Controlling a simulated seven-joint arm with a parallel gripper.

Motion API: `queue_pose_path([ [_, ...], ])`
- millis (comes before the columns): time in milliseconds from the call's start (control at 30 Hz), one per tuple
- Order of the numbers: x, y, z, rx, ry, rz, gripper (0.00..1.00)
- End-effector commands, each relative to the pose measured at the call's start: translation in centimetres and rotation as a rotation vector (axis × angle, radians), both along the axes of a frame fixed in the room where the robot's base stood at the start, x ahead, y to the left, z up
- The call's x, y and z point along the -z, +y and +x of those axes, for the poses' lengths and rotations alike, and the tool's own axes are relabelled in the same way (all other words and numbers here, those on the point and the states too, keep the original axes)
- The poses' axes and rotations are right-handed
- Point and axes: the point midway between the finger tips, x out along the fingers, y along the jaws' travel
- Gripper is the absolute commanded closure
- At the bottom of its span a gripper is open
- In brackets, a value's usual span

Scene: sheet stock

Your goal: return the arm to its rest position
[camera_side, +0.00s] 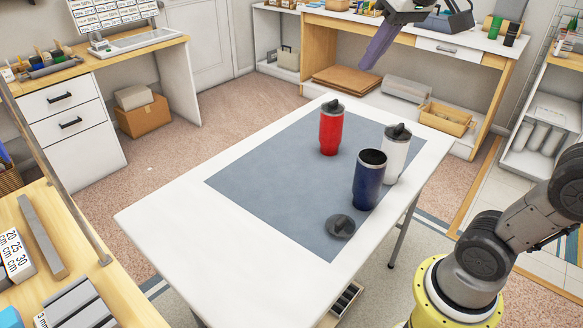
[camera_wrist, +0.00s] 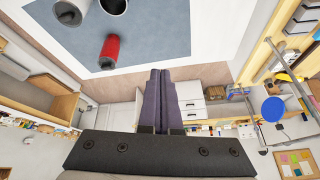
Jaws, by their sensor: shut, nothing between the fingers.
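My gripper (camera_side: 366,64) is high at the top of the side view, above and beyond the far edge of the white table (camera_side: 165,222). Its two purple fingers are pressed together and empty; they also show in the wrist view (camera_wrist: 160,74). On the table's grey mat (camera_side: 265,185) stand a red tumbler (camera_side: 331,131) with a dark lid, a white tumbler (camera_side: 393,160) with a dark lid, and a dark blue tumbler (camera_side: 368,186) with an open top. A loose dark lid (camera_side: 340,226) lies on the mat. My gripper touches none of them.
A desk with white drawers (camera_side: 68,125) stands at the left. A wooden workbench (camera_side: 400,35) runs along the back, beneath my raised gripper in the picture. A shelf with cut-length blocks (camera_side: 40,238) fills the lower left. The mat's left half is clear.

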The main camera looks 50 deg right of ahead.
Motion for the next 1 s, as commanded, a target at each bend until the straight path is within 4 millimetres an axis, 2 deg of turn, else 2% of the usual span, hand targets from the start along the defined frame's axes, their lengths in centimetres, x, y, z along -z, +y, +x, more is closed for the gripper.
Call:
queue_pose_path([
  [33,1.2,0.8,-2.1,-0.033,-0.009,-0.004,1.00],
  [233,7.5,2.8,-8.5,-0.149,-0.031,-0.025,1.00],
  [400,13.2,3.3,-11.6,-0.212,-0.017,-0.040,1.00],
  [500,15.6,3.3,-12.3,-0.232,0.007,-0.046,1.00],
  [600,16.5,3.4,-12.3,-0.254,0.003,-0.055,1.00],
  [867,16.2,3.4,-11.8,-0.266,-0.016,-0.064,1.00],
  [1000,16.1,3.4,-11.8,-0.280,-0.015,-0.073,0.77],
])
